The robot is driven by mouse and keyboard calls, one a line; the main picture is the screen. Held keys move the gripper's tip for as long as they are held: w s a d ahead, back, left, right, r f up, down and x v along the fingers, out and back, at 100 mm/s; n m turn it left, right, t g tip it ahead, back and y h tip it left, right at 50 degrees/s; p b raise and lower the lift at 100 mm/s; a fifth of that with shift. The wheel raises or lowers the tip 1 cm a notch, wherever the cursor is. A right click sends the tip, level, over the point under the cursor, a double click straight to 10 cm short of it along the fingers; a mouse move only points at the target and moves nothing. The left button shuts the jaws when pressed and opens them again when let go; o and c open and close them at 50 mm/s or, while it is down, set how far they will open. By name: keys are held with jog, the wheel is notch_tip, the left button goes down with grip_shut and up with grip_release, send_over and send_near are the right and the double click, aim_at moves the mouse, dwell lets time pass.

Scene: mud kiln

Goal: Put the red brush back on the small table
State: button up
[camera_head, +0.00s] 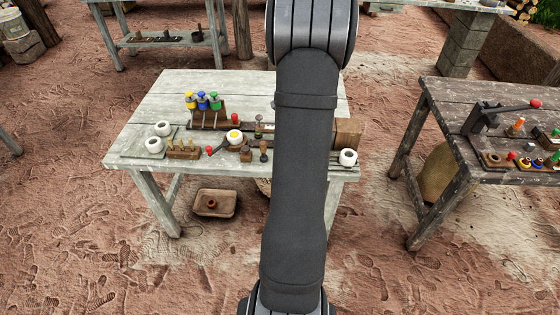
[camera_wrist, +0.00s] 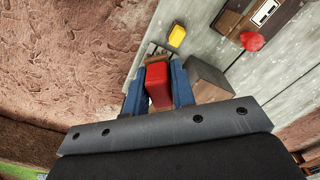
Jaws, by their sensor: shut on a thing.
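The red brush (camera_wrist: 158,86) is between the two blue fingers of my gripper (camera_wrist: 157,75) in the wrist view. My gripper is shut on it, with the red body towards the camera and a pale brown end beyond the fingertips. A pale, weathered wooden table (camera_head: 180,88) stands in the middle of the head view. Its grey planks (camera_wrist: 212,52) show beyond and right of the brush in the wrist view. My arm covers part of this table and hides my gripper and the brush in the head view. I cannot tell whether the brush touches the tabletop.
A brown wooden block (camera_wrist: 208,82) is close right of my gripper. A yellow object (camera_wrist: 177,35) and a red knob (camera_wrist: 252,41) lie beyond. A dark table (camera_head: 450,95) stands right. The table's back left is clear.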

notch_tip(320, 180, down, 5)
jog(key=s+d+m, duration=0.2)
jog(key=d+m, duration=0.1)
jog(key=m, duration=0.5)
jog(key=w+a+f, duration=0.1)
jog(key=a+f, duration=0.1)
jog(key=a, duration=0.1)
jog(key=w+a+f, duration=0.2)
jog(key=a, duration=0.2)
jog(key=w+a+f, duration=0.2)
jog(key=a, duration=0.1)
jog(key=shift+a+f, duration=0.15)
jog(key=shift+f, duration=2.15)
jog(key=shift+f, duration=0.1)
jog(key=o, duration=0.9)
jog(key=shift+o, duration=0.3)
notch_tip(320, 180, up, 12)
